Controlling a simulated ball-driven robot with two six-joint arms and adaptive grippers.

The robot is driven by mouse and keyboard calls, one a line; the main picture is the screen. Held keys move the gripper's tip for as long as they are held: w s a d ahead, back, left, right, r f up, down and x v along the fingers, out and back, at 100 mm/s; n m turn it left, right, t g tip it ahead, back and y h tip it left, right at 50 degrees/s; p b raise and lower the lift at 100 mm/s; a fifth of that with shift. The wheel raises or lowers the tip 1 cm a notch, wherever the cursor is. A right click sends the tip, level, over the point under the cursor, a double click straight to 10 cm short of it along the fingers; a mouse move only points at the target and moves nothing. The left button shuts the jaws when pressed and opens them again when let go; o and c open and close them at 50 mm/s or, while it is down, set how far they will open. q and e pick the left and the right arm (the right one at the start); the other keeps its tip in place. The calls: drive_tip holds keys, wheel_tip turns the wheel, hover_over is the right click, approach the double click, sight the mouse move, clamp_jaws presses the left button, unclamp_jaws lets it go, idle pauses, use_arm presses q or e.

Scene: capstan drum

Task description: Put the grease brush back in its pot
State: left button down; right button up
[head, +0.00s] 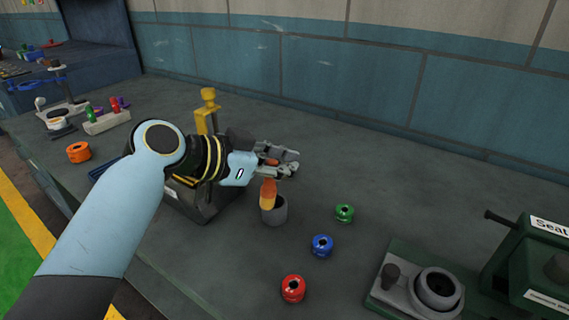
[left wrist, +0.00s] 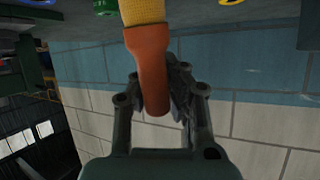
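The grease brush (head: 268,193) has an orange-red handle and a yellowish lower part. It hangs roughly upright, its lower end at the mouth of the small dark grey pot (head: 274,213); I cannot tell how far inside it is. My left gripper (head: 287,162) is just above the pot, its fingers closed around the brush's upper handle. In the left wrist view the brush handle (left wrist: 148,62) lies between the fingers of my left gripper (left wrist: 160,88), and the yellow part runs off the top edge. My right gripper is not in view.
Green (head: 344,212), blue (head: 322,245) and red (head: 293,288) rings lie right of the pot. A yellow-handled device (head: 208,115) stands behind my left arm. A green machine (head: 530,270) is at right. The bench's back right is clear.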

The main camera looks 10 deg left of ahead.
use_arm(q)
drive_tip(key=shift+f, duration=0.3)
drive_tip(key=shift+r, duration=0.15)
drive_tip(key=shift+r, duration=0.3)
idle(0.3)
drive_tip(key=shift+f, duration=0.1)
drive_tip(key=shift+f+t+h+b, duration=0.1)
drive_tip(key=shift+t+h+b, duration=1)
drive_tip(key=shift+b, duration=3.35)
drive_tip(key=shift+d, duration=0.1)
